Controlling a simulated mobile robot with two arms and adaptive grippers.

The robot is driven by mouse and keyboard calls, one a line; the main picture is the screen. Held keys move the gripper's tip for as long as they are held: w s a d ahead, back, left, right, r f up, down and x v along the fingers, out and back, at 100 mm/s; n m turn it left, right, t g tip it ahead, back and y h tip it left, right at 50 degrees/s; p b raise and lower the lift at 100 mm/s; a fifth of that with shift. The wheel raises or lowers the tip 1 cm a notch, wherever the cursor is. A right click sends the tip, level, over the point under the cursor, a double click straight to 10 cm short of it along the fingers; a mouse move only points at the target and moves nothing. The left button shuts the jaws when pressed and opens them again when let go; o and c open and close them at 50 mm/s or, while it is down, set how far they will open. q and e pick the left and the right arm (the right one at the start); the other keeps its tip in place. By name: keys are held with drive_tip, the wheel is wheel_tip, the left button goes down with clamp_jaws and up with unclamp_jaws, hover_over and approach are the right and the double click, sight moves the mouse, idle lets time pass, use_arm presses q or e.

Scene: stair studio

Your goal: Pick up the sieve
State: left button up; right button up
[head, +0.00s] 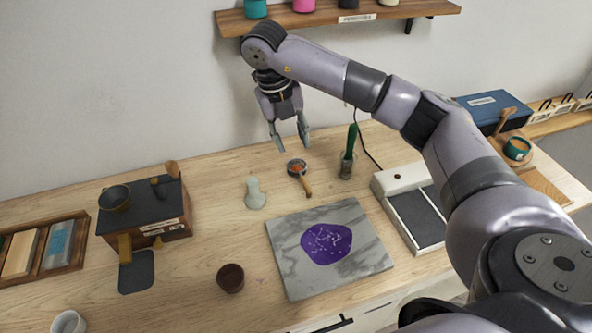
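The sieve appears to be the small round metal-rimmed tool (307,187) with a short wooden handle. It lies on the wooden worktop, its handle pointing towards the front, with something orange showing in its round head. My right gripper (293,146) hangs fingers-down above and behind the round head in the picture. Its two fingers are apart with nothing between them. The exact height above the sieve is hard to tell. My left gripper is not in view.
A marble slab (290,253) with a purple patch is in front. A white-framed device (387,183) sits right. A shelf (330,14) hangs above.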

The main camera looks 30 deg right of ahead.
drive_tip(key=p, duration=0.1)
approach(304, 182)
drive_tip(key=f, duration=0.2)
drive_tip(key=d+f+p, duration=0.1)
drive_tip(key=shift+w+f, duration=0.15)
drive_tip(key=shift+f, duration=0.25)
drive_tip(key=f+p, duration=0.2)
drive_tip(key=f, duration=0.1)
drive_tip(key=d+f+p, duration=0.1)
drive_tip(key=shift+s+f, duration=0.35)
drive_tip(key=shift+s, duration=0.05)
drive_tip(key=shift+f, duration=0.3)
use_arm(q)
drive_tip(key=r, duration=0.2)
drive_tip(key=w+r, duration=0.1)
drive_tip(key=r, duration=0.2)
use_arm(e)
drive_tip(key=shift+c, duration=0.5)
clamp_jaws()
